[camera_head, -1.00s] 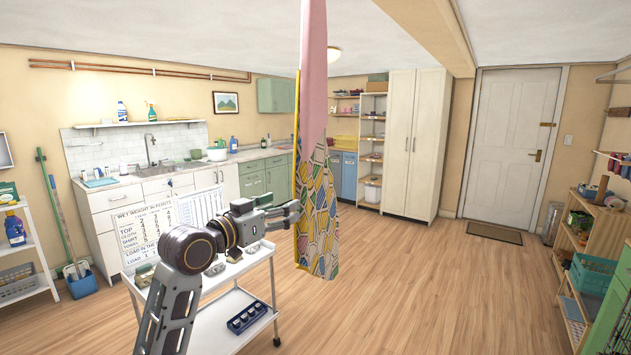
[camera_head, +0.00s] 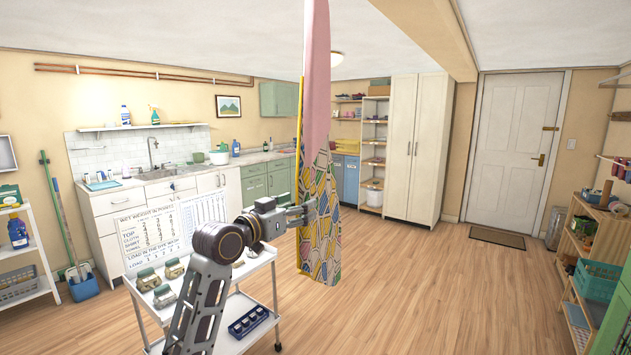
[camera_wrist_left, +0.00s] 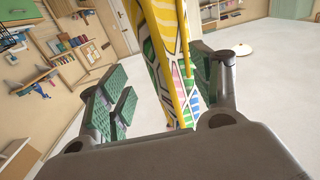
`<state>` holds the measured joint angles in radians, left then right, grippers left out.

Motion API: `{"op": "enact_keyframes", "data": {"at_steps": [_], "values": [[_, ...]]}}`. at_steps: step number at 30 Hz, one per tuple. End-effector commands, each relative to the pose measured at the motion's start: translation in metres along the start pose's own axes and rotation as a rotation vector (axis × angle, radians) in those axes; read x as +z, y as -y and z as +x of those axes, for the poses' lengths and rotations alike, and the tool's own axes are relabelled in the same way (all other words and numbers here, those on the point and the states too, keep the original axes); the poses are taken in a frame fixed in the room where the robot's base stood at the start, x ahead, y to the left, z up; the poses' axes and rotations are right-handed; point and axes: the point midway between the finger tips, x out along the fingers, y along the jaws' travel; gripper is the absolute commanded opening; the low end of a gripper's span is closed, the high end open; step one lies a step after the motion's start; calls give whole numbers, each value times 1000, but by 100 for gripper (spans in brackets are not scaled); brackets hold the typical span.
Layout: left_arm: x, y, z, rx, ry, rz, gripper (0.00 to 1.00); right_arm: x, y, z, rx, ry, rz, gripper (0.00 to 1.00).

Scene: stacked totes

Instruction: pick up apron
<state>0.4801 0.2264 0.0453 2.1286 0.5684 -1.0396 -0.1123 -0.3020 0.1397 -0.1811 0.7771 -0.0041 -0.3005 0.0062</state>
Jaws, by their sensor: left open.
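The apron hangs in the middle of the head view, with a pink upper part, a colourful patterned lower part (camera_head: 320,225) and a yellow edge. What it hangs from is out of frame. My left gripper (camera_head: 306,212) is at the patterned part, and its fingertips overlap the cloth there. In the left wrist view the patterned cloth of the apron (camera_wrist_left: 160,45) runs between the two open fingers of my left gripper (camera_wrist_left: 165,95). I cannot tell whether the cloth touches a finger. My right gripper is not in view.
Counters line the back wall. A wooden shelf (camera_head: 590,230) stands at the right. The floor (camera_head: 420,290) right of the apron is clear.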

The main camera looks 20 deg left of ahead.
Motion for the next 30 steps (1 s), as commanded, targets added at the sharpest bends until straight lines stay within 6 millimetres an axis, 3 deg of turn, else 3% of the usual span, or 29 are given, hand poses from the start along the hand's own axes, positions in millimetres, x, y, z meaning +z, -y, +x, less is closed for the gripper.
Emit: {"op": "enact_keyframes", "data": {"at_steps": [9, 23, 30], "values": [[0, 0, 27, 0, 0, 0, 64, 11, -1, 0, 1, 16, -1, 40], [0, 0, 30, 0, -1, 0, 64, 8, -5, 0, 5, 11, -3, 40], [0, 1, 43, 1, -2, -1, 64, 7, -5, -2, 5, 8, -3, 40]]}}
